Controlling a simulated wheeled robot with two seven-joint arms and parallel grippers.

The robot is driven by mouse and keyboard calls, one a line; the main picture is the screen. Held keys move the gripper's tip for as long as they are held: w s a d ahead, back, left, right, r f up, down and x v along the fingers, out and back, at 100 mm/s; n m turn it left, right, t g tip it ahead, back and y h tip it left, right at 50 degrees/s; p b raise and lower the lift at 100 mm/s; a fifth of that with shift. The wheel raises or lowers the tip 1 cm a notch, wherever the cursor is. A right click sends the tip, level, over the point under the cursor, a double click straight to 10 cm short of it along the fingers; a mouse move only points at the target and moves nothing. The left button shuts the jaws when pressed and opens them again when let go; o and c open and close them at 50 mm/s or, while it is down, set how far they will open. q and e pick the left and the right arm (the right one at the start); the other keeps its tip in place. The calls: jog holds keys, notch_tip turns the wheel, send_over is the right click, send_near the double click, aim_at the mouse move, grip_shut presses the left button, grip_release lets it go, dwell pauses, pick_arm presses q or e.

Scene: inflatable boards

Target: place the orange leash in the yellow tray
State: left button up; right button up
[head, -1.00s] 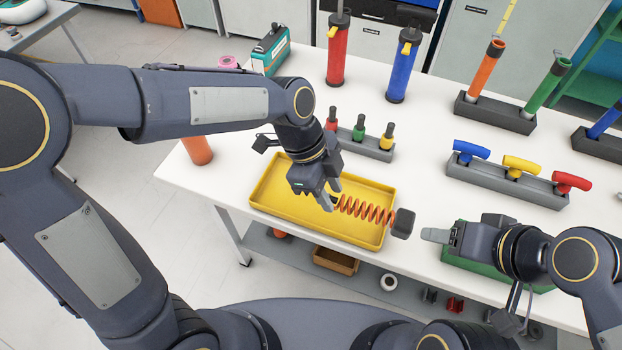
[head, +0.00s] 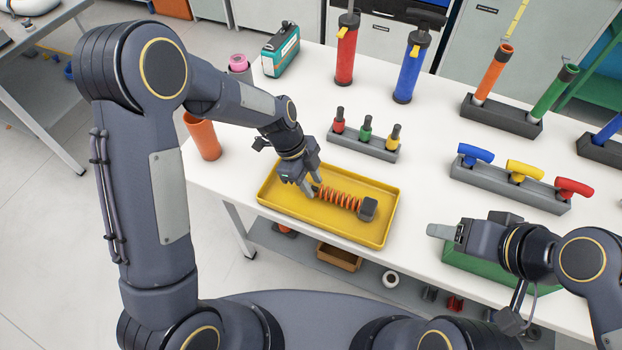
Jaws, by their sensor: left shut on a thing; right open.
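The orange leash (head: 338,198) is a coiled orange cord with a dark grey block (head: 368,209) at its right end. It lies over the inside of the yellow tray (head: 290,216), with the block near the tray's right end. Whether it rests on the tray floor is hard to tell. My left gripper (head: 311,191) is over the tray's left half, shut on the leash's left end, which its fingers partly hide. My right gripper (head: 445,232) is open and empty, to the right of the tray above a green box (head: 465,262).
Behind the tray stands a grey holder (head: 362,147) with red, green and yellow pieces. An orange cylinder (head: 202,138) stands left. Red (head: 346,50) and blue (head: 409,68) pumps stand at the back. A holder with coloured handles (head: 510,183) is at right.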

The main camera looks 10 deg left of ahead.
pick_arm(q)
jog(key=o, duration=1)
jog(key=shift+r, duration=0.2)
jog(key=shift+w+a+r, duration=0.1)
jog(key=shift+a+r, duration=0.1)
jog(key=shift+r, duration=0.1)
jog(key=b+v, duration=0.1)
jog(key=v, duration=1)
jog(key=shift+a+r, duration=0.1)
